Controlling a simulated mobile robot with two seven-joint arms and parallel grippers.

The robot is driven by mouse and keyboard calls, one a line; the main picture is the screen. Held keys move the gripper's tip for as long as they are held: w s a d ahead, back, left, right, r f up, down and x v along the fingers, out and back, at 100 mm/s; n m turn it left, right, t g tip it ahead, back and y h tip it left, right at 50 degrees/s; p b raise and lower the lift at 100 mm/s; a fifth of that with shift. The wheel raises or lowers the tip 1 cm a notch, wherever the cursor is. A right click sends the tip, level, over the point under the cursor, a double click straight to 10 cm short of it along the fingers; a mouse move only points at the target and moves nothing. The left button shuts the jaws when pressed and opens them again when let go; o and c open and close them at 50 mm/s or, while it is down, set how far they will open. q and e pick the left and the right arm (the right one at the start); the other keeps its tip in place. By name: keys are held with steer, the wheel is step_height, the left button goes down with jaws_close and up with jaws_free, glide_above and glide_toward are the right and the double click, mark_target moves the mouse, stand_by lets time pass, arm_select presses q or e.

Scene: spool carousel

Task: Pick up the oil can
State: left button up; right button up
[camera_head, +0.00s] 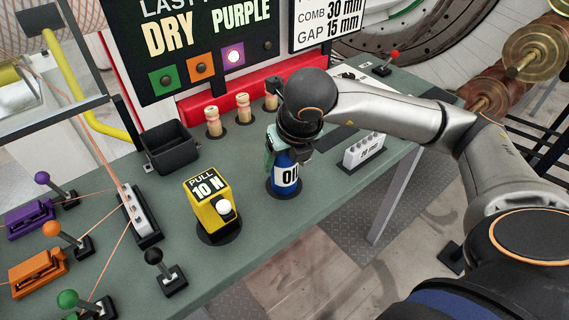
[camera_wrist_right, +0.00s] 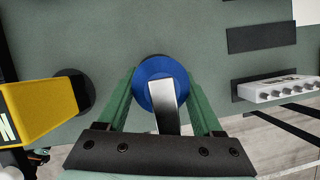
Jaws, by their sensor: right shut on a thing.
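The oil can (camera_head: 286,177) is a blue can with a white "OIL" label. It stands upright on a dark round pad on the green bench. My right gripper (camera_head: 283,146) comes down over it from above and is shut on it. In the right wrist view the can's round blue top (camera_wrist_right: 155,78) with a pale spout or strip sits between the green fingers of the gripper (camera_wrist_right: 158,100). The gripper and wrist hide the can's upper part in the head view. My left gripper is not in view.
A yellow "PULL 10 N" block (camera_head: 208,203) stands close left of the can. A black bin (camera_head: 171,148) and several wooden spools (camera_head: 213,121) stand behind. Levers line the left. The bench's front edge is near.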

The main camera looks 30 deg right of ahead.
jaws_close()
steer(key=shift+r, duration=0.1)
